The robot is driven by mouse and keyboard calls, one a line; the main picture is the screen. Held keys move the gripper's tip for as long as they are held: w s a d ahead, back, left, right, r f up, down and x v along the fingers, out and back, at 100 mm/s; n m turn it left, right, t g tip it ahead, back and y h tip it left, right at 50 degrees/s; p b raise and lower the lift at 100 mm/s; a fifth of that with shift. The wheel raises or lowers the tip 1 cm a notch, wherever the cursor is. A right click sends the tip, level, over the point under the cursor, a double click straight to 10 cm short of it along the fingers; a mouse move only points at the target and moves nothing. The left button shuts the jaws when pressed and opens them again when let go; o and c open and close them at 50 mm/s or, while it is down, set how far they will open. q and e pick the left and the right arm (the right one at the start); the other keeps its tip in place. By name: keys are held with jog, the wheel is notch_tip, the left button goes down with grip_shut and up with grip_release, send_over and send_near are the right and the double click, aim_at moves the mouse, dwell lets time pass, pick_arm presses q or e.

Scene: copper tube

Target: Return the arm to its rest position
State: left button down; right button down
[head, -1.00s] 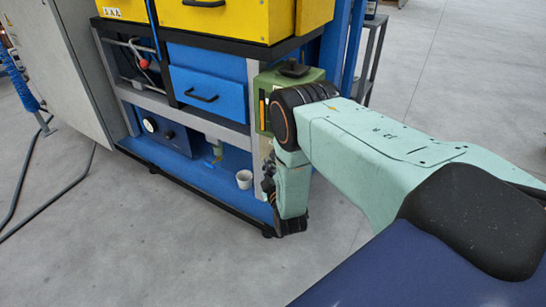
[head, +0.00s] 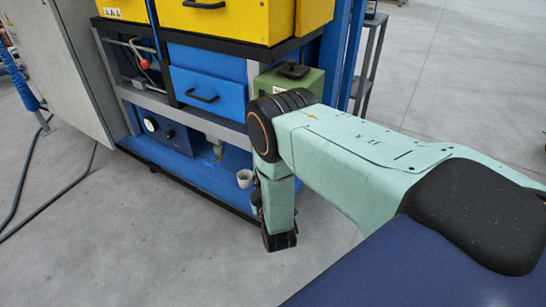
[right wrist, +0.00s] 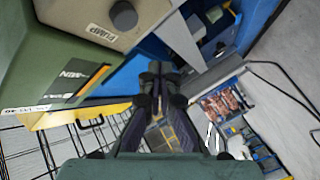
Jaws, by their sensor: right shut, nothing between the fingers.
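My right arm (head: 365,155) is pale green and reaches in from the right in the head view. Its forearm (head: 280,205) hangs down in front of the blue workbench. In the right wrist view the right gripper (right wrist: 161,85) shows dark fingers at the centre, shut with nothing held. My left arm and gripper are not in view.
A tray (right wrist: 238,118) holds copper-coloured parts. Grey floor (head: 150,250) is clear in front.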

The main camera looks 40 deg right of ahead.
dwell(0.8)
jog(key=s+a+f+m+g+y, duration=0.2)
jog(key=s+a+f+m+g, duration=0.25)
jog(key=s, duration=0.65)
jog(key=s+a+f+m+g+y, duration=0.1)
jog(key=s+a+f+g+y, duration=0.2)
jog(key=s+f+g, duration=0.55)
jog(key=s+a+r+g+p, duration=0.1)
jog(key=s+a+r, duration=0.1)
jog(key=s+r, duration=0.3)
jog(key=s+a+r+g+y+p, duration=0.1)
jog(key=s+r, duration=0.5)
jog(key=s, duration=0.8)
jog(key=shift+s+a+g+y+p, duration=0.15)
jog(key=shift+a+g+y+p, duration=0.15)
jog(key=shift+a+g+p, duration=0.35)
jog(key=shift+r, duration=0.1)
